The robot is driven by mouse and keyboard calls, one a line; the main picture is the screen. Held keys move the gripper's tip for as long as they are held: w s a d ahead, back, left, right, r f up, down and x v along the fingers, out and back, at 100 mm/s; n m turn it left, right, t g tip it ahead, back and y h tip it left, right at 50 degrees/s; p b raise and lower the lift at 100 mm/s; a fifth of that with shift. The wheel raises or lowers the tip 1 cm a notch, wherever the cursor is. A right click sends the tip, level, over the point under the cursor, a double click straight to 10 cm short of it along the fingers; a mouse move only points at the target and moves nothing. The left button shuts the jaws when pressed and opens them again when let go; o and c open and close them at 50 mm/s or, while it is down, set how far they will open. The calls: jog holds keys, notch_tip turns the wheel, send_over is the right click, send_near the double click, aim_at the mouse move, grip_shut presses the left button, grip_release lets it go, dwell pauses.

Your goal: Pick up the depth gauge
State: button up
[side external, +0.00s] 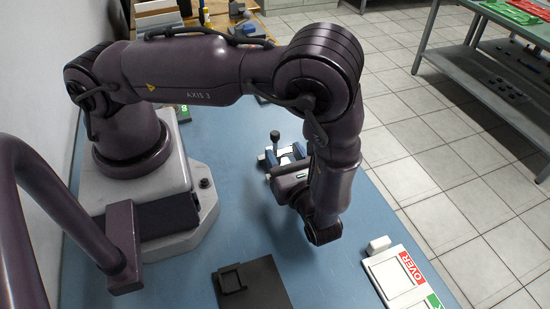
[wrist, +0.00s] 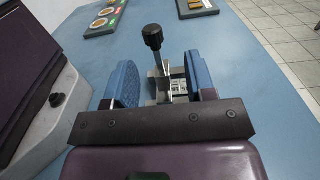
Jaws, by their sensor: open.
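A metal piece with a black round knob on a post (wrist: 153,38) stands on the blue table; it looks like the depth gauge, though I cannot be sure. Its grey body with a small printed label (wrist: 180,84) lies between my fingers. My gripper (wrist: 161,66) is open, with one blue finger on each side of the piece. I cannot tell whether either finger touches it. In the side external view the black knob (side external: 275,134) rises beside my gripper (side external: 284,156), and my wrist hides part of the piece. The lower part is hidden in the wrist view.
A black plate with a raised block (side external: 233,279) lies at the front. A white tray marked OVER (side external: 381,273) and a small white block (side external: 379,243) are near the right edge. A dark board with round discs (wrist: 106,17) is at the back. Blue table (wrist: 250,85) is clear on the right.

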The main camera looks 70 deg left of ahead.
aim_at(276, 143)
jog(key=a, duration=0.6)
jog(key=shift+s+a, duration=0.2)
jog(key=shift+a, duration=0.05)
jog(key=shift+c, duration=0.2)
grip_shut()
